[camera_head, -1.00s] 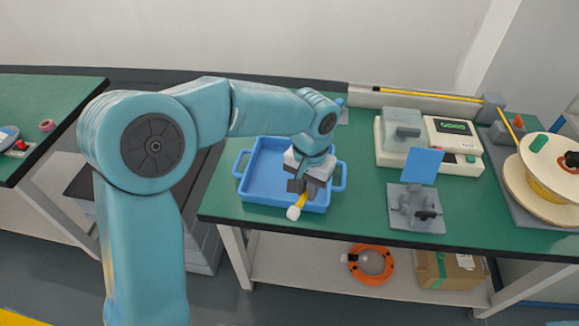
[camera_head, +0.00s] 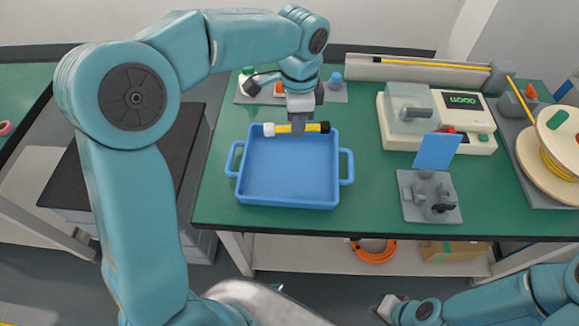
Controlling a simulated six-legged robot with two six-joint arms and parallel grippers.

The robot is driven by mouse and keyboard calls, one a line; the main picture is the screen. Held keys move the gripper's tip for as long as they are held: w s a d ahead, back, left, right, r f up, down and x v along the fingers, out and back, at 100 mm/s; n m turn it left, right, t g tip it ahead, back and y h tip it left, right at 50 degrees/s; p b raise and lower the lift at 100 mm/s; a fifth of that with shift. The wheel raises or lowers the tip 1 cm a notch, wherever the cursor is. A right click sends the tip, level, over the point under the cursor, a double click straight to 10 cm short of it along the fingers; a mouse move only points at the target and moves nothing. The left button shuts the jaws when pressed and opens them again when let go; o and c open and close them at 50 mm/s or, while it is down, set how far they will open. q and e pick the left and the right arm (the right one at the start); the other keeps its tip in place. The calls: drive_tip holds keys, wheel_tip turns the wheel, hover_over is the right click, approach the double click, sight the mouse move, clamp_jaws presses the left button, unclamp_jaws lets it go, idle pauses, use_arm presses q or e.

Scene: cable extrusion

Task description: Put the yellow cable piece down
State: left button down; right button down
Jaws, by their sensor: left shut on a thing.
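The yellow cable piece (camera_head: 283,129) has a white end at the left and a black end at the right. My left gripper (camera_head: 298,128) is shut on its middle and holds it level, over the far edge of the blue tray (camera_head: 287,205) in the picture. The tray stands on the green table and looks empty. I cannot tell how high the piece is above it. My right gripper (camera_head: 385,309) shows in part at the bottom, low in front of the table; its fingers are not clear.
A grey mat (camera_head: 338,97) with small parts lies behind the tray. A white machine (camera_head: 470,118), a grey fixture with a blue plate (camera_head: 437,151) and a cable spool (camera_head: 545,145) stand to the right. Green table top is free between tray and fixture.

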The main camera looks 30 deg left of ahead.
sight(290, 168)
use_arm(q)
drive_tip(key=m, duration=0.2)
drive_tip(key=r+m, duration=0.1)
drive_tip(key=a+r+m, duration=0.1)
drive_tip(key=m, duration=0.1)
drive_tip(key=shift+w+a+m, duration=0.1)
drive_tip(key=shift+w+m, duration=0.05)
drive_tip(key=shift+m, duration=0.15)
drive_tip(key=f+m+b, duration=0.1)
drive_tip(key=f, duration=0.4)
drive_tip(key=f+m+b, duration=0.1)
drive_tip(key=f+m, duration=0.1)
drive_tip(key=f, duration=0.4)
drive_tip(key=f+m+b, duration=0.1)
drive_tip(key=f+m, duration=0.1)
drive_tip(key=f, duration=0.4)
drive_tip(key=shift+a+f, duration=0.25)
drive_tip(key=shift+a, duration=0.15)
drive_tip(key=shift+w+f, duration=0.1)
drive_tip(key=shift+f, duration=0.35)
drive_tip(key=shift+r, duration=0.1)
